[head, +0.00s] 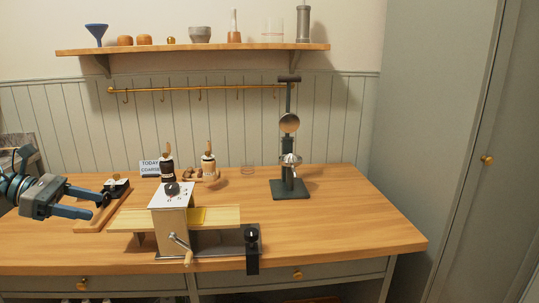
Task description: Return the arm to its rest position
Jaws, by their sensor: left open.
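My left gripper (97,204) comes in from the left edge, over the left part of the wooden counter (340,215). Its two blue-grey fingers point right and stand apart, with nothing held between them. A small dark object with a pale top (117,185) on a wooden board (94,225) is close to the fingertips; I cannot tell whether they touch it. My right gripper does not show.
A box-shaped grinder with a crank (172,222) stands right of the gripper. A dark lever stand (289,188) is further right. The counter's right end is clear.

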